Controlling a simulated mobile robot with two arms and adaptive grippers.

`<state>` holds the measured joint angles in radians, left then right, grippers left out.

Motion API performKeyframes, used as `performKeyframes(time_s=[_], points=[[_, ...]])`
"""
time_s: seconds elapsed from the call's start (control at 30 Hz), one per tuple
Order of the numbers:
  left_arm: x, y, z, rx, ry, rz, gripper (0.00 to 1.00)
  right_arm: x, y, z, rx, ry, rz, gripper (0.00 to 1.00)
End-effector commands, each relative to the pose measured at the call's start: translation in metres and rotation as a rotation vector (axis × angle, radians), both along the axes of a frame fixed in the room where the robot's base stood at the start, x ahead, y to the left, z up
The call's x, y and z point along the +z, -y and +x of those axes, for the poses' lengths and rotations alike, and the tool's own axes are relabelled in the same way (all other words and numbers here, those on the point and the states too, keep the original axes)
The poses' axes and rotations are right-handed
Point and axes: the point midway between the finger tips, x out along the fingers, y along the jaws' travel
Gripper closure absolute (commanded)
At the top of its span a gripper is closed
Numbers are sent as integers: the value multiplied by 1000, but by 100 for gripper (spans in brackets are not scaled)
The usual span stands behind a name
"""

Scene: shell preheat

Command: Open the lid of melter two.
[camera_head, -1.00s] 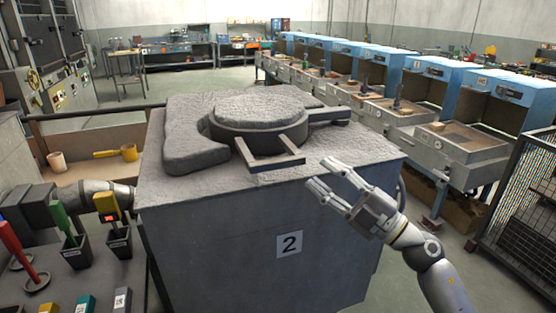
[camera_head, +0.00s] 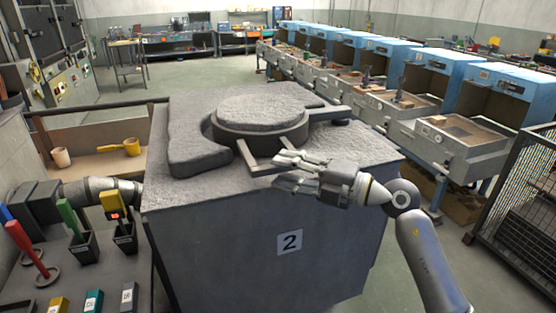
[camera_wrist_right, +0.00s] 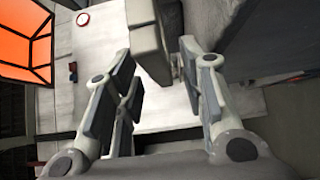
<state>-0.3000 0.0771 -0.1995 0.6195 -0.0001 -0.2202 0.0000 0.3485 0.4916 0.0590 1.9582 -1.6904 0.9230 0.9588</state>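Melter two (camera_head: 230,240) is a large grey block with a "2" plate on its front. Its round, rough grey lid (camera_head: 262,108) lies flat and closed on top. A bracket-like lid handle (camera_head: 247,158) sticks out toward me at the front edge. My right gripper (camera_head: 281,170) is at the right part of this handle, fingers pointing left and partly covering it. In the right wrist view the fingers (camera_wrist_right: 160,85) are spread apart, with a grey bar (camera_wrist_right: 147,40) beyond and between them; contact cannot be told. My left gripper is not visible; only part of that arm shows at the left.
A bench (camera_head: 75,275) with coloured-handled tools in black holders stands at the left. Yellow and cream ladles (camera_head: 122,148) lie behind it. Blue booths (camera_head: 420,75) line the right side, and a mesh cage (camera_head: 520,200) stands at the far right.

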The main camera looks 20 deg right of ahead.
Motion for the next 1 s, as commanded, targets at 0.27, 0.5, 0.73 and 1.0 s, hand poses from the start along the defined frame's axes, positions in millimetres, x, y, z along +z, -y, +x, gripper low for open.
performKeyframes(time_s=[0.27,0.5,0.73,1.0], points=[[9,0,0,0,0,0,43,1,-16,16,-2,1,1,62],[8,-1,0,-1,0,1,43,0,-17,17,-1,1,1,62],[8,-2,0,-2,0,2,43,0,-17,16,-2,1,1,90],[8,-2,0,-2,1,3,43,-1,-17,16,-1,0,1,100]])
